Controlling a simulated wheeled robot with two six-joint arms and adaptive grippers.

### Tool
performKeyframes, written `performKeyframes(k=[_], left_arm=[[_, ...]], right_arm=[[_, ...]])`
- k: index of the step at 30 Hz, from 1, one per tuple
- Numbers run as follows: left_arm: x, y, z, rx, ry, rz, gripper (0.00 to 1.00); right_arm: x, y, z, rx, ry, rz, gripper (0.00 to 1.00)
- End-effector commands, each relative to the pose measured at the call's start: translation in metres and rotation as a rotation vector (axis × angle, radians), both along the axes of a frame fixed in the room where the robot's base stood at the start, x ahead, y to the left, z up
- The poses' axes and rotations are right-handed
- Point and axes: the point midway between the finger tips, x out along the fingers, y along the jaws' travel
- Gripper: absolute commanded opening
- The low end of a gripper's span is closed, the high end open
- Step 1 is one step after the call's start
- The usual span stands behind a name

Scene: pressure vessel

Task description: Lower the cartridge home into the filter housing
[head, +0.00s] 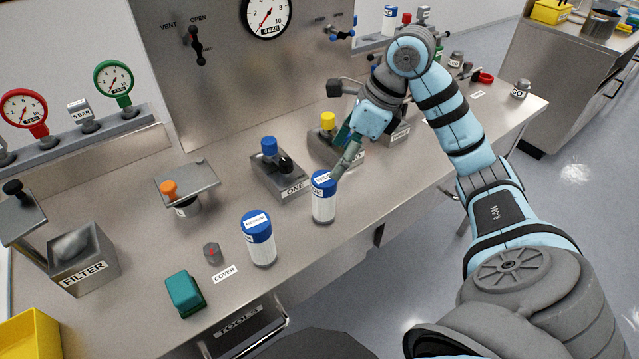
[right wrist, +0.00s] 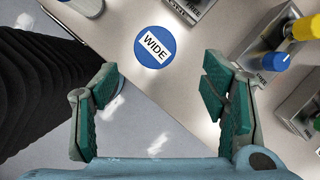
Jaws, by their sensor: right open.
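The filter housing (head: 84,262) is a grey box labelled FILTER at the left of the bench. A plate with a black knob (head: 18,205) stands beside and above it. A white cartridge with a blue lid reading WIDE (head: 323,200) stands upright near the bench's front edge. A similar blue-lidded cartridge (head: 259,240) stands to its left; its label is too small to read surely. My right gripper (head: 346,160) is open and empty close to the WIDE cartridge. In the right wrist view, the WIDE lid (right wrist: 154,47) lies ahead, between and beyond the open fingers (right wrist: 160,88). My left gripper is out of view.
An orange-knobbed plate (head: 187,184), the block labelled ONE (head: 281,177) and a yellow-capped block (head: 330,143) stand behind. A yellow bin (head: 30,340) is at lower left.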

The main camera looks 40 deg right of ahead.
Motion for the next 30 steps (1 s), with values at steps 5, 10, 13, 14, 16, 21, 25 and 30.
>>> performKeyframes(k=[5,10,13,14,16,21,25,30], left_arm=[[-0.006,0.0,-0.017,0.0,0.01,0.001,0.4],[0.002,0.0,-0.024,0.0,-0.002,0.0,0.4],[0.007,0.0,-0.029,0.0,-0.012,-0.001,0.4],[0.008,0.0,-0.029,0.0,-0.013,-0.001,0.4],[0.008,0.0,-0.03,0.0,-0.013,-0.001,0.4],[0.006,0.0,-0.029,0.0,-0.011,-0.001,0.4],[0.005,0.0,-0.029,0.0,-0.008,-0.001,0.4],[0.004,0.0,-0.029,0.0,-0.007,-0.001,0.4]], right_arm=[[0.008,0.007,-0.034,0.001,0.001,-0.003,0.67],[0.015,0.021,-0.058,0.003,0.001,0.0,0.67],[0.02,0.028,-0.075,0.003,0.001,0.0,0.67],[0.021,0.028,-0.079,0.002,0.001,0.0,0.67],[0.023,0.03,-0.082,0.001,0.0,0.0,0.67],[0.023,0.03,-0.081,0.0,-0.001,0.001,0.67],[0.023,0.03,-0.081,0.0,-0.001,0.001,0.48],[0.023,0.03,-0.081,0.0,-0.001,0.001,0.2]])
